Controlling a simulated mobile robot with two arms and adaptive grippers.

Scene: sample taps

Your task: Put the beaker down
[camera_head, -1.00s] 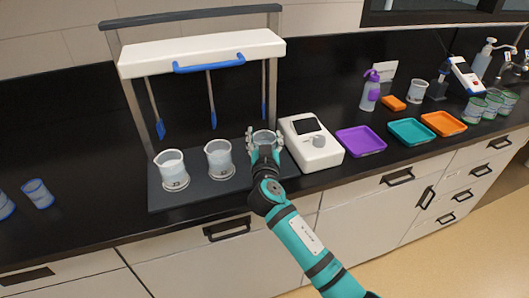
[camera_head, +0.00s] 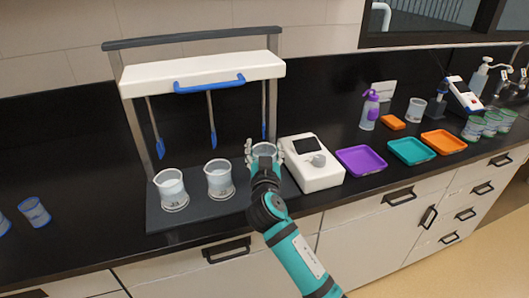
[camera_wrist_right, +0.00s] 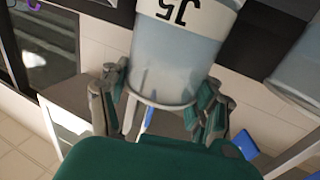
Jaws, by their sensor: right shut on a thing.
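The beaker (camera_head: 263,149) is held by my right gripper (camera_head: 264,157) at the right end of a dark platform (camera_head: 200,209) under a stirrer rack. My right gripper's fingers close around its sides. In the right wrist view the beaker (camera_wrist_right: 168,68) is clear, upside down, with a dark printed mark, and the gripper fingers (camera_wrist_right: 160,108) are on both sides of its rim. The gripper and arm hide its base in the head view, so I cannot tell whether it touches the platform. My left gripper is not in view.
Two beakers with liquid, (camera_head: 172,191) and (camera_head: 219,181), stand on the platform to the left. The rack's white beam (camera_head: 150,83) has blue-tipped paddles hanging below. A white device (camera_head: 312,171) stands close on the right, then purple (camera_head: 361,161), teal (camera_head: 411,151) and orange (camera_head: 443,142) trays.

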